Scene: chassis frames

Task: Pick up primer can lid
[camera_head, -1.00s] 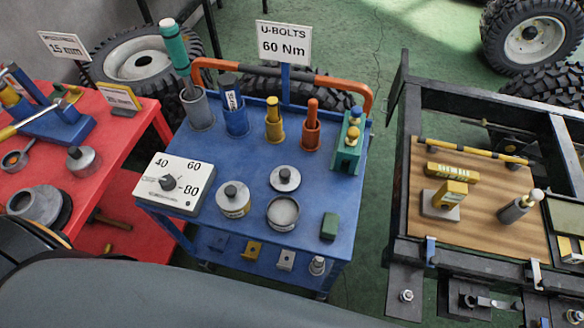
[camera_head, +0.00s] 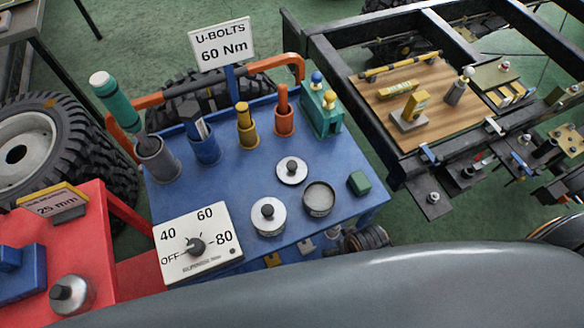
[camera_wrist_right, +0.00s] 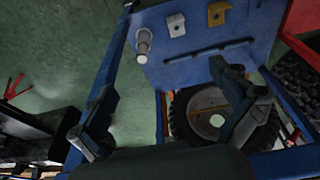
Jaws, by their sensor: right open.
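A flat silver lid with a black knob (camera_head: 291,170) lies on the blue cart top in the head view. Just below and right of it stands an open grey can (camera_head: 319,198). A second silver can with a black-knobbed lid on it (camera_head: 268,215) stands to the left of the open can. I cannot read which can is primer. My right gripper (camera_wrist_right: 165,85) is open and empty in the right wrist view, its fingers wide apart over the cart's lower shelf side. The cans and lid are not visible there. My left gripper is not in view.
The blue cart (camera_head: 225,195) also carries a dial box (camera_head: 197,245), several holders at the back, a green block (camera_head: 359,183) and an orange handle rail (camera_head: 290,60). A red table (camera_head: 100,238) stands left. The black chassis frame (camera_head: 345,85) stands right.

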